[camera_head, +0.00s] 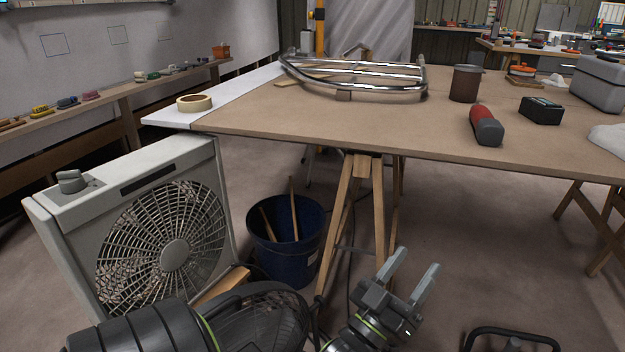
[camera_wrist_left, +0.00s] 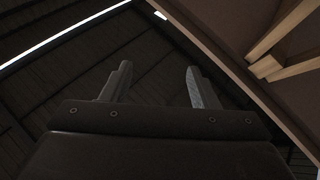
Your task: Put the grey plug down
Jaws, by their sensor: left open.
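My left gripper (camera_head: 412,278) is in the lower middle of the head view, below the table's front edge, with its two fingers pointing up and apart. In the left wrist view the open jaws (camera_wrist_left: 160,85) have nothing between them. I cannot pick out a grey plug for certain. A small grey knob-like piece (camera_head: 71,181) sits on top of the white fan box (camera_head: 150,165) at the left, well away from the gripper; I cannot tell whether it is the plug. My right gripper does not show.
The brown table (camera_head: 330,128) holds a metal rail frame (camera_head: 355,72), a tape roll (camera_head: 194,103), a brown tin (camera_head: 466,84), a red-and-grey tool (camera_head: 486,125) and a black box (camera_head: 542,110). A blue bucket (camera_head: 287,254) and wooden trestle legs (camera_head: 362,215) stand below.

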